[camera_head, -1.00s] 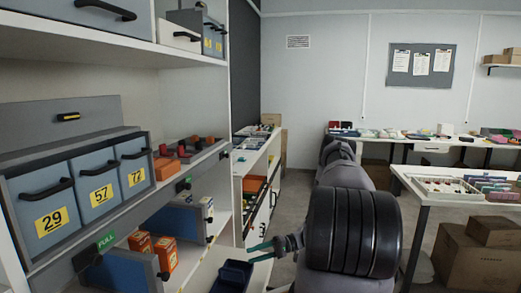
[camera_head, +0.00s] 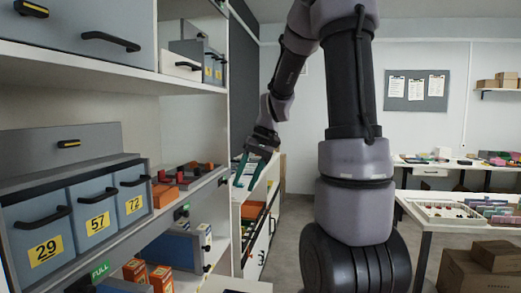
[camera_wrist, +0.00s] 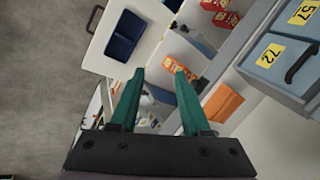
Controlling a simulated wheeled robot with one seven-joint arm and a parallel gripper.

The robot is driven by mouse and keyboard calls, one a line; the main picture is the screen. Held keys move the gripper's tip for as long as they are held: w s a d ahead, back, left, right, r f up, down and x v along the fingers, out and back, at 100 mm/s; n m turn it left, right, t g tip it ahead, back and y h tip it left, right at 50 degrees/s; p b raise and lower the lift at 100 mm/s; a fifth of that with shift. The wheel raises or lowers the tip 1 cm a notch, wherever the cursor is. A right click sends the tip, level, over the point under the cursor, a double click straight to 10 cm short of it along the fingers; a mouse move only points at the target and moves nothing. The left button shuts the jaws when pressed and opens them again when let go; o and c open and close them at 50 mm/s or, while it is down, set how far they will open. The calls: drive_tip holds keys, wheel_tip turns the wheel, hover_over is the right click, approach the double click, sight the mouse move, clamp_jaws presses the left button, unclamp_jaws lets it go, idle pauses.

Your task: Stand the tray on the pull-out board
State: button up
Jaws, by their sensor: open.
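The tray (camera_wrist: 126,33) is dark blue with two compartments. In the wrist view it sits flat on the white pull-out board (camera_wrist: 96,58), which has a dark handle at its outer edge. In the head view only a sliver of the board (camera_head: 236,285) shows at the bottom, and the tray is out of frame. My gripper (camera_head: 248,172) has green fingers and hangs in front of the shelf unit, well above the board. In the wrist view my gripper (camera_wrist: 158,72) is open with nothing between its fingertips, apart from the tray.
Grey-blue drawers numbered 29, 57 and 72 (camera_head: 92,217) stand on the left shelf. Red and orange items (camera_head: 180,182) lie beside them. Orange boxes (camera_head: 148,274) stand on the lower shelf. A white table (camera_head: 450,208) stands at right; the floor between is clear.

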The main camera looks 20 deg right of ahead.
drive_tip(key=s+a+r+m+t+h, duration=0.1)
drive_tip(key=s+r+m+t+h, duration=0.1)
drive_tip(key=s+r+t, duration=0.4)
drive_tip(key=s+r, duration=0.5)
drive_tip(key=s, duration=0.4)
drive_tip(key=shift+a+r+m+t+h, duration=0.15)
drive_tip(key=shift+a+m+t+h, duration=0.15)
drive_tip(key=shift+a+m, duration=0.1)
